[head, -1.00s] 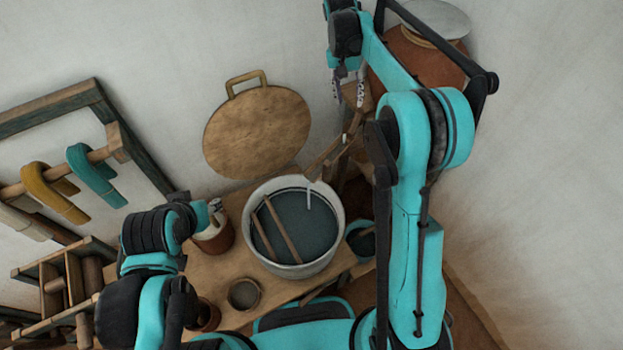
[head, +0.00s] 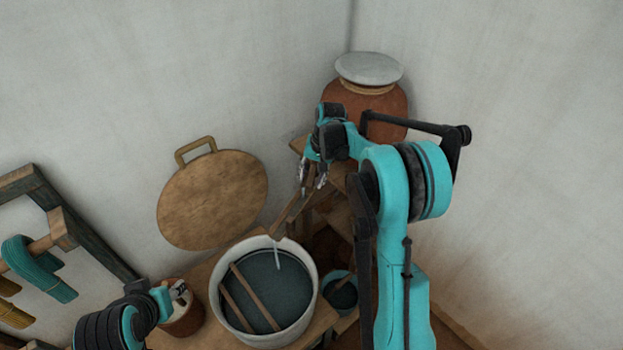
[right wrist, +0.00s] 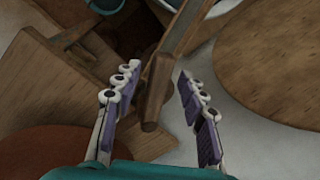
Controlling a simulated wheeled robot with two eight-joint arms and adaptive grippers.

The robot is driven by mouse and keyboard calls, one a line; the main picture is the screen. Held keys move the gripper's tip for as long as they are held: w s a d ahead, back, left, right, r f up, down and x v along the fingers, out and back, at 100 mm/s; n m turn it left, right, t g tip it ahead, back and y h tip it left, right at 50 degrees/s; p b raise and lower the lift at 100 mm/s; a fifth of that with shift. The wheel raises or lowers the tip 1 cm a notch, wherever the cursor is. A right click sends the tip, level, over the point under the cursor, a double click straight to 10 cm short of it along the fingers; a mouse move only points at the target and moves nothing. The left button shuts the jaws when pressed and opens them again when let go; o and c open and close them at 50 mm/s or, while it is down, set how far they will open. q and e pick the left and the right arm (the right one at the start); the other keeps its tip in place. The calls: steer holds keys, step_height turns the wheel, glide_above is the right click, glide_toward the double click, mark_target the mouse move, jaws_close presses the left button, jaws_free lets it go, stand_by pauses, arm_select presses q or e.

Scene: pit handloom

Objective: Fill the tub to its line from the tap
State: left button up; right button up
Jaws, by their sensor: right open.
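The white tub (head: 316,290) stands on the wooden bench and holds dark blue liquid, with two sticks lying across it. I cannot make out its line. A thin pale stream (head: 277,255) falls into it from the wooden spout (head: 290,214), which serves as the tap below the clay jar. My right gripper (head: 313,180) is at the spout's upper end. In the right wrist view its open fingers (right wrist: 155,100) stand either side of a wooden handle (right wrist: 157,85), apparently without gripping it. My left gripper (head: 180,290) is at a brown pot; its fingers are too small to judge.
The clay jar (head: 385,105) with a pale lid stands on a wooden stand in the corner. A round wooden lid (head: 212,200) leans on the wall behind the tub. A small blue bucket (head: 340,290) stands right of the tub. A frame with yarn hanks (head: 40,265) is at left.

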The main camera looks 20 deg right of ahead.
jaws_close()
steer(key=shift+d, duration=0.1)
steer(key=d+n+g, duration=0.2)
steer(key=d+n, duration=0.4)
steer(key=n, duration=0.4)
steer(key=shift+s+d, duration=0.15)
steer(key=shift+d, duration=0.05)
stand_by(0.4)
stand_by(0.4)
